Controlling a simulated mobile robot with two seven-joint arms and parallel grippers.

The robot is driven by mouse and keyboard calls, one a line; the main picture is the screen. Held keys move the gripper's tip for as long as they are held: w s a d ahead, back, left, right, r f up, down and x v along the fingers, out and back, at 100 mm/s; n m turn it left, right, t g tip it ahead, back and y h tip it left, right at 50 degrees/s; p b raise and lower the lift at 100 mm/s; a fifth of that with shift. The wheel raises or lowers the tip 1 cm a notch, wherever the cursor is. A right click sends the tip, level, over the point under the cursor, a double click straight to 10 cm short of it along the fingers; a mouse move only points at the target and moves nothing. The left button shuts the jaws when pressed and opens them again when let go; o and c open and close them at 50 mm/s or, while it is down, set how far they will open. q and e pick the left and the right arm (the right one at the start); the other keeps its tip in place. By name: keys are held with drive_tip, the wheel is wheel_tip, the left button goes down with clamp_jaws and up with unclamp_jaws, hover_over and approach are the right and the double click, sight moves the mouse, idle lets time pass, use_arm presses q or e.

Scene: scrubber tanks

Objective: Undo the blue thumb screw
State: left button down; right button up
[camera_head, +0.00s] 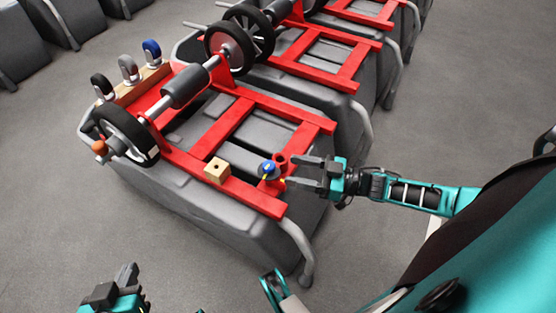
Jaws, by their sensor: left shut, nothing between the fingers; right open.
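The blue thumb screw (268,168) sits in a red holder with a yellow part at its base, at the near end of the red frame (235,187). My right gripper (297,172) is open, just right of the blue thumb screw, with its fingers pointing left toward it. I cannot tell whether a finger touches the red holder. My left gripper (128,273) is shut and empty at the bottom left, low in the picture and well apart from the frame.
A tan block (217,170) with a hole sits on the frame left of the screw. More grey tanks stand behind. The floor (50,190) at left is clear.

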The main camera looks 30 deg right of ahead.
drive_tip(key=v, duration=0.5)
drive_tip(key=shift+d, duration=0.15)
drive_tip(key=shift+s, duration=0.15)
